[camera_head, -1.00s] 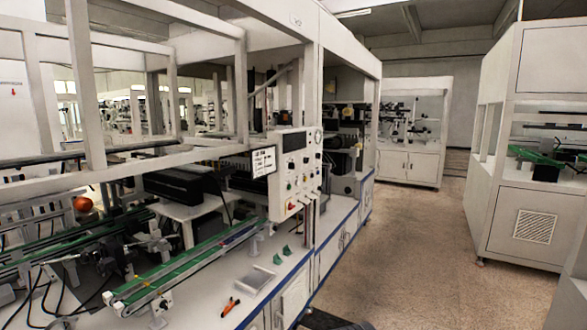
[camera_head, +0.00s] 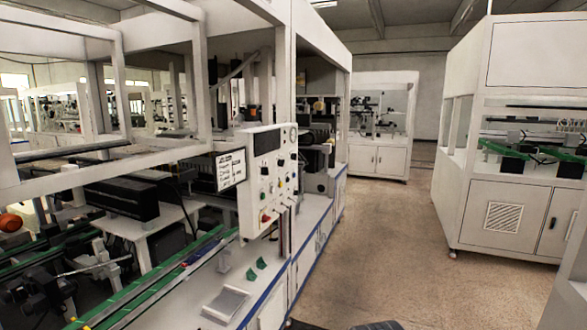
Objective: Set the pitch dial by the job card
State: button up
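The white control panel (camera_head: 268,200) stands upright on the near side of the white machine, left of the picture's middle. It carries a dark display (camera_head: 267,143), several small dark knobs and a red knob (camera_head: 265,217) low down. Which knob is the pitch dial, and where it points, is too small to tell. A card with a black frame and lines of text (camera_head: 231,170), likely the job card, hangs at the panel's left edge. Its text is too small to read.
Below the panel, a clear tray (camera_head: 225,303) and two small green pieces (camera_head: 256,268) lie on the white bench. A green conveyor rail (camera_head: 150,290) runs at left. The speckled floor (camera_head: 390,240) is open on the right, up to another white cabinet (camera_head: 510,200).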

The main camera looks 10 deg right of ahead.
aim_at(265, 170)
jog(key=u, duration=0.3)
jog(key=i, duration=1.1)
jog(key=u, duration=0.7)
